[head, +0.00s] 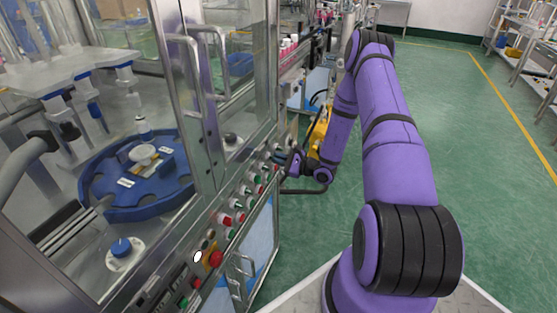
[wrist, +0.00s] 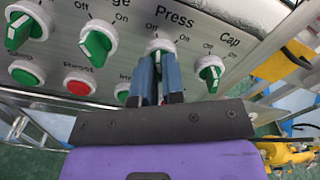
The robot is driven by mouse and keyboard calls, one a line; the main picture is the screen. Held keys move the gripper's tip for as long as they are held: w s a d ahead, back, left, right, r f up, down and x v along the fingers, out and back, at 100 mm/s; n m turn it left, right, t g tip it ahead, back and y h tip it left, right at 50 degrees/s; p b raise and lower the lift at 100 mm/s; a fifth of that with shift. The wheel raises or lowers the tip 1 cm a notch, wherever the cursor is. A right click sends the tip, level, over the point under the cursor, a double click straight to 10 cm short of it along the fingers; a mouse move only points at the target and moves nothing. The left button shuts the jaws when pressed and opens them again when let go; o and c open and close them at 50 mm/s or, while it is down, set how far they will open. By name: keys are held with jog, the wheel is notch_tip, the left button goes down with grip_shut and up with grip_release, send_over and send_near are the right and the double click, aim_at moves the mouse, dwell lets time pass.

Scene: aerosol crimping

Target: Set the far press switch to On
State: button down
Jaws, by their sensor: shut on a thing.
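The press switch (wrist: 160,46) is a knob in a white collar under the label "Press" in the wrist view, with "Off" printed at its upper left and "On" at its upper right. My gripper (wrist: 157,68) is shut on this knob, with a blue-grey finger on each side. The fingers cover most of the knob, so I cannot tell which way its handle points. In the head view my gripper (head: 284,160) is at the far end of the machine's control panel, and the switch it holds is hidden there.
A green "Cap" switch (wrist: 211,72) sits close to the right of my fingers. Another green switch (wrist: 97,42) is to the left, with a red button (wrist: 80,84) below it. A red emergency button (head: 214,259) is on the panel's near end. Green floor at right is clear.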

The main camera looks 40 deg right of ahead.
jog(key=shift+m, duration=0.3)
jog(key=m, duration=1.1)
jog(key=shift+w+d, duration=0.1)
jog(key=shift+d, duration=0.1)
jog(key=shift+m, duration=0.3)
jog(key=c, duration=1.2)
grip_release()
jog(key=v, duration=1.1)
